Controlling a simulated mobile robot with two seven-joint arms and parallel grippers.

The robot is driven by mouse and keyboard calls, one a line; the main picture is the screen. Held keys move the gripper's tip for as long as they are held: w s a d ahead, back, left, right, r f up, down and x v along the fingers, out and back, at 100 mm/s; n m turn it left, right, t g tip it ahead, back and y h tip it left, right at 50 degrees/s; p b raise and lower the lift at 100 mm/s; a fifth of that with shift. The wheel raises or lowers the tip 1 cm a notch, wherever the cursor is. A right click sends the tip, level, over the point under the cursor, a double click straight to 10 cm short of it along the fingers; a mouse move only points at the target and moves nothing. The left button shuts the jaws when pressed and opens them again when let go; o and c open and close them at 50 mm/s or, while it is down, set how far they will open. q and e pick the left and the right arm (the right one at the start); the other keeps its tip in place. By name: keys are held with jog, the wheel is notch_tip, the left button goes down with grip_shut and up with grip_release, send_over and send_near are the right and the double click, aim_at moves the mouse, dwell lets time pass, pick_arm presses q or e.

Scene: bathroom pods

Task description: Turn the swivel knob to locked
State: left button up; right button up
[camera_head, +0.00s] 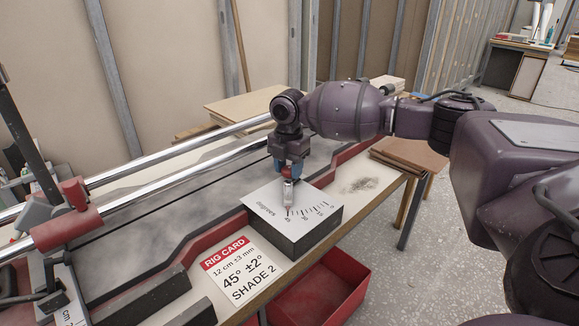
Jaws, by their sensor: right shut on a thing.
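That top carries the word "degrees" and a numbered tick scale. My right gripper (289,180) comes down from above and is shut on the knob. Its fingers hide the knob's upper part. The knob's lower end lies near the scale, but its exact reading is too small to tell. I see no locked mark. My left gripper is not in view.
A rig card (238,270) reading "45° ±2°" and "SHADE 2" lies in front of the block. Two chrome rails (165,185) run at left, with a red clamp (68,222). A red bin (320,290) sits below the bench edge. Brown boards (410,153) lie at right.

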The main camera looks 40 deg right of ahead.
jog(key=m+p, duration=0.1)
jog(key=r+m+p, duration=0.1)
jog(key=m+p, duration=0.1)
jog(key=shift+f+m+p, duration=0.1)
jog(key=shift+m+p, duration=0.8)
jog(key=shift+m, duration=0.2)
jog(key=m+p, duration=0.3)
jog(key=shift+m, duration=0.3)
jog(key=m+p, duration=0.3)
jog(key=m, duration=0.1)
jog(key=shift+f+m, duration=0.15)
jog(key=shift+m, duration=0.15)
jog(key=shift+f+m+p, duration=0.1)
jog(key=shift+m+p, duration=1.1)
jog(key=shift+m, duration=0.2)
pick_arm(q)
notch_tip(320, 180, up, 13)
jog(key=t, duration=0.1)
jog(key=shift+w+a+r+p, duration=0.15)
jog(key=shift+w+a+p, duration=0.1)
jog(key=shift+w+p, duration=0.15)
pick_arm(e)
jog(key=shift+f+m, duration=0.15)
jog(key=shift+m, duration=0.55)
